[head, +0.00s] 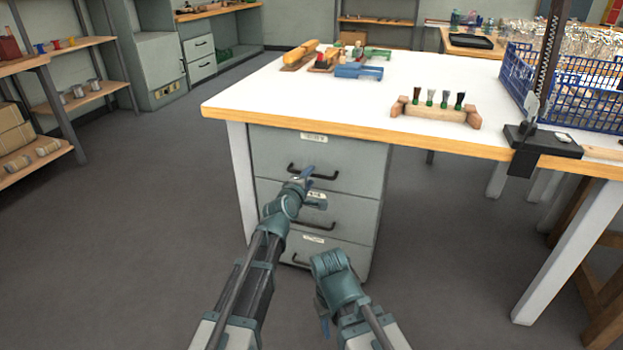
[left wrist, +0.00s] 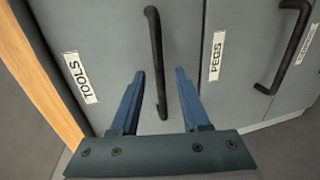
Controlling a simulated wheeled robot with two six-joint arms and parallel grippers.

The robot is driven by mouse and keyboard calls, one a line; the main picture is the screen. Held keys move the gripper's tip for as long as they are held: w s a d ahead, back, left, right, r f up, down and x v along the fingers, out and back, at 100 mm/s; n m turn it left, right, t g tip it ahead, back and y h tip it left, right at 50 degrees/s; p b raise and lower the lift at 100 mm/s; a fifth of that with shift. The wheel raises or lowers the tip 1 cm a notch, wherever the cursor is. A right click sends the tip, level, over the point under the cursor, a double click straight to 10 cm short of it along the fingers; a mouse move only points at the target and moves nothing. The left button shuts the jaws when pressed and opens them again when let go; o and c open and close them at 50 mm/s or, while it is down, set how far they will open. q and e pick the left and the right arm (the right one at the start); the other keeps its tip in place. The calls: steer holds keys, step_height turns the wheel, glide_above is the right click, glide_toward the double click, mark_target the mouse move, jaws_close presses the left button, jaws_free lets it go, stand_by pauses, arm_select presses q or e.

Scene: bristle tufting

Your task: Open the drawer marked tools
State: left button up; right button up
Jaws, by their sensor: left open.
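The drawer marked TOOLS (head: 345,157) is the top one of three in the grey cabinet under the workbench. It looks shut, its front flush with the others. Its dark bar handle (head: 325,175) also shows in the left wrist view (left wrist: 153,40), beside the TOOLS label (left wrist: 78,77). My left gripper (head: 306,176) is open and empty in front of this drawer. In the left wrist view the handle runs between its two blue fingers (left wrist: 160,74); I cannot tell whether they reach around it. My right gripper (head: 323,325) hangs low, pointing down, its jaws unclear.
The PEGS drawer (head: 345,212) and a third drawer (head: 335,252) sit below. The white bench top (head: 270,100) has a wooden edge overhanging the cabinet. A brush rack (head: 436,112) and a blue crate (head: 572,100) stand on it. The floor in front is clear.

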arm_select(q)
steer(key=shift+x, duration=1.15)
steer(key=shift+c, duration=0.2)
jaws_close()
stand_by(0.5)
